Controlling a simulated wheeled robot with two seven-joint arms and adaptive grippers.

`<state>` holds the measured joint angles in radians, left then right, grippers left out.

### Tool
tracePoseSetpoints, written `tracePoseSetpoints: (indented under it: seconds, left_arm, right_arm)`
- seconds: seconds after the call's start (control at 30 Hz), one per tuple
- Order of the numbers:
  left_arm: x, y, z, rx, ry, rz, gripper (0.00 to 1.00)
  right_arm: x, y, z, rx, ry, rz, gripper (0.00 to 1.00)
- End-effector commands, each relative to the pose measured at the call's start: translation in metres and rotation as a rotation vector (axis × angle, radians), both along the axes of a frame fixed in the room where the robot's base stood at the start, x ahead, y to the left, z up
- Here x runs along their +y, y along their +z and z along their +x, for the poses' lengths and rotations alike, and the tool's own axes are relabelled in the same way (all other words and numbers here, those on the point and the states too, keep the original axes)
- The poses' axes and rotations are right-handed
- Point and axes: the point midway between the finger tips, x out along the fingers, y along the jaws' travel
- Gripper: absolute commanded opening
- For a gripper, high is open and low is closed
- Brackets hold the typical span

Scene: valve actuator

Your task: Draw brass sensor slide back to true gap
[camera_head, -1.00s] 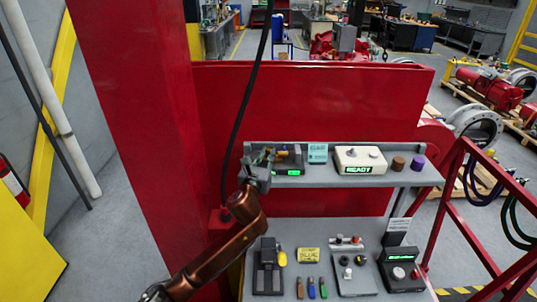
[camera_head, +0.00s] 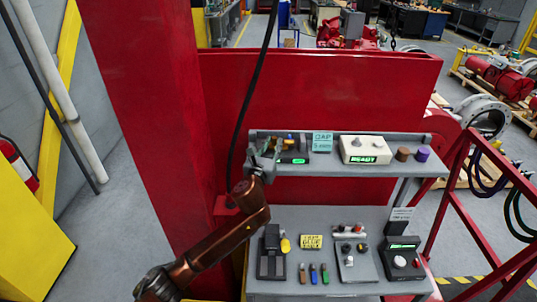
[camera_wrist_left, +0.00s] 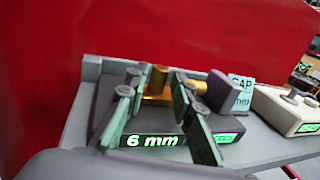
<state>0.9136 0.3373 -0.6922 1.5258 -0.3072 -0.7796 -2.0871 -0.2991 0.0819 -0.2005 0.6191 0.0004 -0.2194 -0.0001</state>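The brass slide (camera_wrist_left: 158,80) stands upright on a gold base in a dark grey fixture, whose green-lit display (camera_wrist_left: 152,141) reads 6 mm. A grey block (camera_wrist_left: 226,92) stands to its right, with a brass rod between them. My left gripper (camera_wrist_left: 157,92) is open, with one finger on each side of the slide; whether either pad touches it I cannot tell. In the head view my left gripper (camera_head: 271,149) is at the fixture (camera_head: 293,160) at the left end of the upper shelf, and it partly hides the fixture. My right gripper is not in view.
A teal GAP card (camera_head: 322,141) stands right of the fixture, then a white READY box (camera_head: 365,149) and brown and purple knobs. The lower shelf (camera_head: 300,217) holds several devices and coloured pieces. A red wall (camera_head: 320,90) rises behind; a red column (camera_head: 150,110) stands left.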

Motion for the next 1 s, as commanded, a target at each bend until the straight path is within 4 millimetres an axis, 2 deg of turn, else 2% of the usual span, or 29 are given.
tracePoseSetpoints:
  seconds: [0.3,0.5,0.7,1.0]
  left_arm:
    - [0.016,-0.001,-0.058,0.001,-0.001,0.001,0.23]
    - [0.025,-0.001,-0.090,0.001,0.001,0.001,0.23]
    - [0.028,-0.001,-0.104,0.002,0.001,0.001,0.23]
    - [0.029,-0.001,-0.105,0.002,0.001,0.001,0.23]
  right_arm:
    - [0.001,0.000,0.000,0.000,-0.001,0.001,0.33]
    - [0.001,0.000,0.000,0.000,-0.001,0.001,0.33]
    - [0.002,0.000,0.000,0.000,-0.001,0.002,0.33]
    - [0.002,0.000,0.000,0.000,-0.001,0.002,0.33]
